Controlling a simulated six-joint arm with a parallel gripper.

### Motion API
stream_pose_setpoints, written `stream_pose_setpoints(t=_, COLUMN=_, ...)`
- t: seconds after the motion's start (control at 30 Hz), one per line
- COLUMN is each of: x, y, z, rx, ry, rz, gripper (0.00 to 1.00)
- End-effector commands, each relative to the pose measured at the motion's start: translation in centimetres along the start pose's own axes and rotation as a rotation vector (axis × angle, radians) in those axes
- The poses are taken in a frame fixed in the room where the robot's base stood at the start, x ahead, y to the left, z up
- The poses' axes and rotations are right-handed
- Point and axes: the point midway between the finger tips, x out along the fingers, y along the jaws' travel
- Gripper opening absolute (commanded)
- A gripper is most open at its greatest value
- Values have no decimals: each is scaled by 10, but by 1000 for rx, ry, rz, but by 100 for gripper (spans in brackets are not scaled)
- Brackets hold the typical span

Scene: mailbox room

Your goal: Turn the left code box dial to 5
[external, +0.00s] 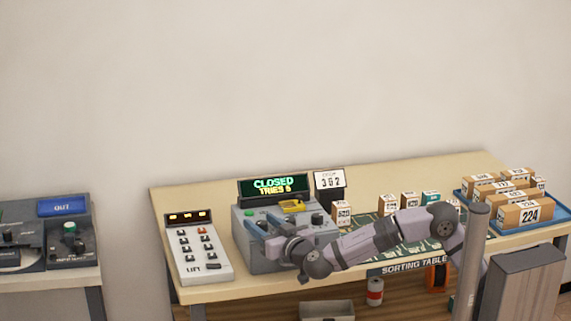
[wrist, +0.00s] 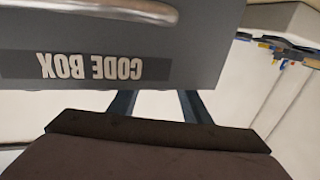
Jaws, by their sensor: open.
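The grey code box (external: 247,252) stands on the table under a screen (external: 274,187) reading CLOSED, TRIES 5. A dark knob (external: 317,218) shows at the right of its top. The left dial is not clearly visible; my gripper covers that part of the box. My gripper (external: 262,226) is open at the box's front left, with its fingers over the top. In the wrist view, the upside-down CODE BOX label (wrist: 90,66) fills the upper left. The two fingers (wrist: 157,102) are apart there, and their tips are hidden by the box. I cannot tell whether they touch a dial.
A yellow part (external: 292,206) sits on the box near a code card (external: 330,181). A white keypad (external: 198,252) stands close on the left. Small parcels (external: 388,204) and a blue tray of boxes (external: 553,214) are to the right. Bare wall lies behind.

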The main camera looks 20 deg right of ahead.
Motion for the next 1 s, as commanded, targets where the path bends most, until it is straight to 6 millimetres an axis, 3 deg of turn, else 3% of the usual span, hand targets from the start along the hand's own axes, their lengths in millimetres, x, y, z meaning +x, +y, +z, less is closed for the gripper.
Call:
stream_pose_setpoints(t=0.5, x=-62, y=-1, z=0, rx=0, ry=1, rz=-2, gripper=44)
stream_pose_setpoints(t=1.0, x=-67, y=0, z=-5, rx=3, ry=2, rz=-1, gripper=44)
